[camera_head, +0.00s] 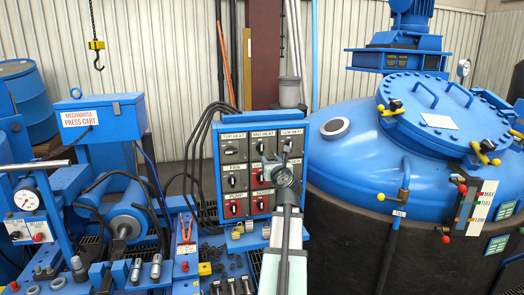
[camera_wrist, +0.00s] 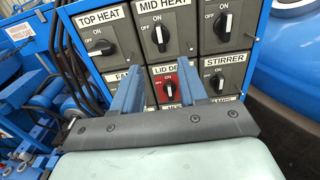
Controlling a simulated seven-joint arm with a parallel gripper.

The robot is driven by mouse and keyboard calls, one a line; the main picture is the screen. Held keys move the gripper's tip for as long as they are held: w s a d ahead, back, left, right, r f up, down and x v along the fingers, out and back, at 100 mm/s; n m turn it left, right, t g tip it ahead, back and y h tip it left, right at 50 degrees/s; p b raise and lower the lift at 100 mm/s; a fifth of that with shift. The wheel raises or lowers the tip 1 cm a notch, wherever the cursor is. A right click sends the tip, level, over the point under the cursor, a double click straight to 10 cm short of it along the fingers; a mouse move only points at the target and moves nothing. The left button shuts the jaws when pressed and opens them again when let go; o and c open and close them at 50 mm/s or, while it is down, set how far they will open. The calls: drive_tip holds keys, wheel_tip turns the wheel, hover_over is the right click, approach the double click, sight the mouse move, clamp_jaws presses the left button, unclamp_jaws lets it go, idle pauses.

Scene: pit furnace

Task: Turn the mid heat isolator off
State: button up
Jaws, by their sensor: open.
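The mid heat isolator is a grey panel with a black rotary knob (camera_wrist: 160,36), in the top row of the switch box, between TOP HEAT and a third isolator. Its knob handle stands roughly upright, towards the ON mark. It also shows in the camera_head view as the MID HEAT knob (camera_head: 262,148). My gripper (camera_wrist: 160,68) is open and empty. Its two blue fingers point at the box, with the tips a little below the mid heat knob and apart from it. In the camera_head view my gripper (camera_head: 274,163) hides part of the lower switches.
The top heat knob (camera_wrist: 102,47) lies sideways towards OFF. The upper right knob (camera_wrist: 223,23) stands upright. A red-plated switch (camera_wrist: 168,86) sits below, beside STIRRER (camera_wrist: 219,80). Black cables (camera_head: 200,130) run along the box's left side; the blue vessel (camera_head: 350,150) stands close on the right.

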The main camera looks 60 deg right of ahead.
sight(262, 148)
drive_tip(key=x, duration=1.3)
drive_tip(key=shift+w+d, duration=0.25)
drive_tip(key=shift+w, duration=0.05)
drive_tip(key=shift+c, duration=0.3)
clamp_jaws()
